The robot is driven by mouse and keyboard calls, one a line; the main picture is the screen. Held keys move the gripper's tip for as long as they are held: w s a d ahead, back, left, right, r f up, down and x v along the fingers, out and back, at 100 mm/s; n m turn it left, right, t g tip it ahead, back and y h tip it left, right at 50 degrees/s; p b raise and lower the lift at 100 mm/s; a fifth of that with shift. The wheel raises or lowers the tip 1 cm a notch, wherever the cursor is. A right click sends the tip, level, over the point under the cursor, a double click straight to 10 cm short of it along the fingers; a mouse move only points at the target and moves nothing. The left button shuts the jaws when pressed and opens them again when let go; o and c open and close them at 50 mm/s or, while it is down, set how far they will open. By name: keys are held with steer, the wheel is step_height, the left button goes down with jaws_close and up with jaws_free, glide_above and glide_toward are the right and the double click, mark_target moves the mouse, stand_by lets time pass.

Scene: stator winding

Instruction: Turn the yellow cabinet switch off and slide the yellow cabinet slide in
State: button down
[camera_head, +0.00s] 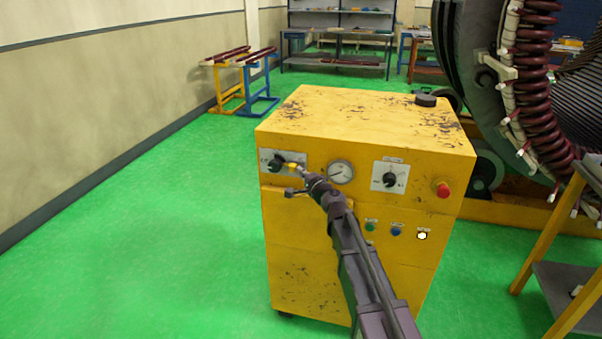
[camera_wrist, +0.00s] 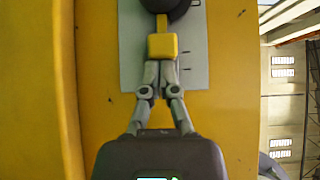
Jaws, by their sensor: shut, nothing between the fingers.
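The yellow cabinet (camera_head: 350,106) stands in the middle of the head view. A black switch knob (camera_head: 278,160) sits on a pale plate at its front upper left; it shows at the top of the wrist view (camera_wrist: 168,7). My gripper (camera_head: 302,171) is shut at this knob, with a small yellow piece (camera_wrist: 162,46) at its fingertips in the wrist view. Whether the fingers touch the knob is unclear. A second black switch knob (camera_head: 389,179) is further right. A dark handle-like part (camera_head: 291,192) lies just below my gripper; I cannot tell whether it belongs to the slide.
A round gauge (camera_head: 341,172), a red button (camera_head: 443,189) and small coloured buttons (camera_head: 396,230) are on the cabinet front. A large stator (camera_head: 490,110) stands behind right. A yellow-framed stand (camera_head: 545,250) is at the right edge. Green floor on the left is clear.

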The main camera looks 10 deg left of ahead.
steer(key=d, duration=0.4)
steer(key=shift+s+d, duration=0.2)
steer(key=shift+s, duration=0.1)
steer(key=v, duration=0.9)
steer(key=shift+s, duration=0.3)
steer(key=shift+s+d+f, duration=0.1)
steer(key=shift+d, duration=0.05)
